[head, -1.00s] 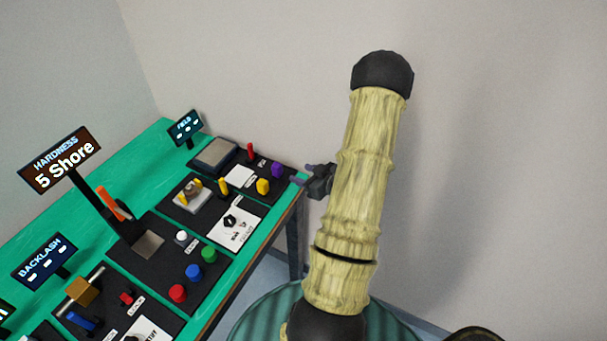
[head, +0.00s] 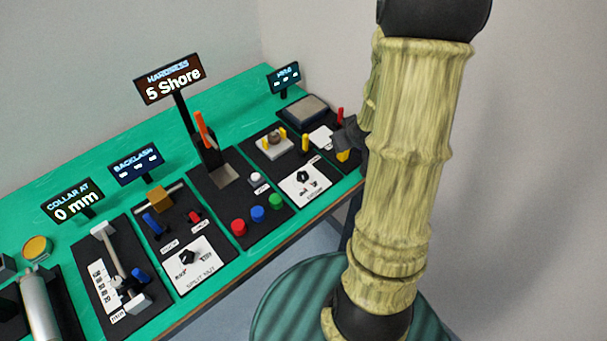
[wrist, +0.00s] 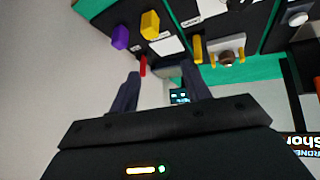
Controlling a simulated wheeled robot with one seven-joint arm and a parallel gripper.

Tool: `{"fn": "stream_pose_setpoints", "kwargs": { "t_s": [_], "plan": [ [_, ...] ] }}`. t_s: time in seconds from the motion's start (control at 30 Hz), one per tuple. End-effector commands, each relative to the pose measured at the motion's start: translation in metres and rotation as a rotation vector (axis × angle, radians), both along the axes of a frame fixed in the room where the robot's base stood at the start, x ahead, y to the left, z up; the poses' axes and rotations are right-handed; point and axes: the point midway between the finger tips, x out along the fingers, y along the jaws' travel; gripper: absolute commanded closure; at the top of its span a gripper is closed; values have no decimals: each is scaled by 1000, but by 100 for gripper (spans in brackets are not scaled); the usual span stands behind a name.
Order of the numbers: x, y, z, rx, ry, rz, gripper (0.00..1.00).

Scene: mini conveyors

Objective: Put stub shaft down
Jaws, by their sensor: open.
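My gripper (wrist: 160,84) is open in the wrist view, with its two dark fingers apart and nothing visible between them. In the head view, a dark part of the gripper (head: 347,138) shows beside my arm, over the right end of the table; the arm hides the rest. I cannot pick out the stub shaft for certain. A small brown round piece (head: 275,138) sits on a white block between yellow posts; it also shows in the wrist view (wrist: 227,58). I cannot tell whether it is the stub shaft.
The green table (head: 232,107) carries several black stations with knobs, buttons and displays. The hardness display (head: 170,80) reads 5 Shore and stands tall. A grey pad (head: 304,108) lies at the far right end.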

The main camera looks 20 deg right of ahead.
Motion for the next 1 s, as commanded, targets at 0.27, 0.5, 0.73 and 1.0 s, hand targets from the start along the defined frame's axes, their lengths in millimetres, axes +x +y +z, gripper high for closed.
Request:
{"fn": "stream_pose_setpoints", "kwargs": {
  "t_s": [0.27, 0.5, 0.73, 1.0],
  "plan": [
    [-64, 117, 46, 78, 254, -49, 53],
    [-110, 165, 58, 150, 385, -55, 53],
    [-111, 165, 58, 152, 390, -57, 53],
    [-111, 165, 62, 151, 389, -56, 53]
  ]
}}
